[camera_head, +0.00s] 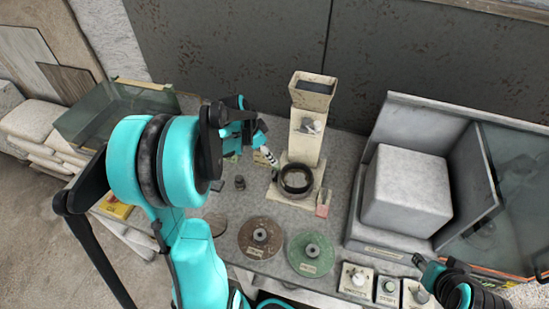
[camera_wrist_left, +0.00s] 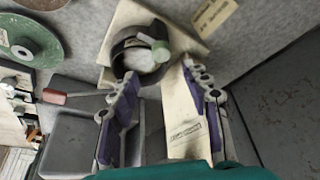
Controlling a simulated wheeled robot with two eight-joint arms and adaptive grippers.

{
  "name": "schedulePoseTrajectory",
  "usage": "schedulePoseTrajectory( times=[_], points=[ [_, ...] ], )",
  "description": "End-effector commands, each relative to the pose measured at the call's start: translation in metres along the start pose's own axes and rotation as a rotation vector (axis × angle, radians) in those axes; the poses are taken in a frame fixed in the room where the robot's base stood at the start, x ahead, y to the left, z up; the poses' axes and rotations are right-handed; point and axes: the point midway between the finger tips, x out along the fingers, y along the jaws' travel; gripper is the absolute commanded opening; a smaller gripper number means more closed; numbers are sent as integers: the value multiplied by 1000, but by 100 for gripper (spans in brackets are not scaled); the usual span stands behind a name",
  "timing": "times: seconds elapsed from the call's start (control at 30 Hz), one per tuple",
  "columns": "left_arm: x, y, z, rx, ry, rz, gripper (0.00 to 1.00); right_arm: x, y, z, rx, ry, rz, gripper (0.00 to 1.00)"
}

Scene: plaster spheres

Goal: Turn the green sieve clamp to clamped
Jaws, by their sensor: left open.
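The sieve, a dark round ring (camera_head: 296,179), sits on the beige stand's foot; it also shows in the left wrist view (camera_wrist_left: 140,55). A pale green knob (camera_wrist_left: 160,49) with a white stem lies over the ring in the left wrist view and looks like the green clamp; its exact setting is unclear. My left gripper (camera_head: 268,152) is at the ring's upper left in the head view. In the left wrist view its fingers (camera_wrist_left: 163,95) are apart and empty, with the knob beyond their tips. My right gripper (camera_head: 432,275) is at the lower right, its jaws unclear.
A beige post (camera_head: 308,125) rises behind the ring. A red-handled lever (camera_wrist_left: 55,97) sticks out beside it. A brown disc (camera_head: 260,237) and a green disc (camera_head: 310,253) lie in front. A grey block (camera_head: 405,190) stands right; small control boxes (camera_head: 356,279) line the front edge.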

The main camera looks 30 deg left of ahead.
Motion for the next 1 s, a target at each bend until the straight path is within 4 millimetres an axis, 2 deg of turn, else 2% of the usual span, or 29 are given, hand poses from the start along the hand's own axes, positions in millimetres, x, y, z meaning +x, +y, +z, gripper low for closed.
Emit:
schedulePoseTrajectory(
  times=[0.17,0.4,0.53,0.7,0.93,0.97,1.0],
  points=[
    [14,-5,2,13,2,8,47,2,0,1,0,0,0,40],
    [54,-4,2,13,2,7,47,10,0,7,0,0,0,40],
    [71,-4,2,12,2,7,47,13,0,9,0,0,0,40],
    [80,-4,2,12,2,7,47,14,0,10,0,0,0,40],
    [80,-4,2,11,1,6,47,13,0,10,0,0,0,40],
    [80,-4,2,11,1,6,42,13,0,10,0,0,0,40],
    [80,-4,2,11,1,6,32,13,0,10,0,0,0,40]
  ],
)
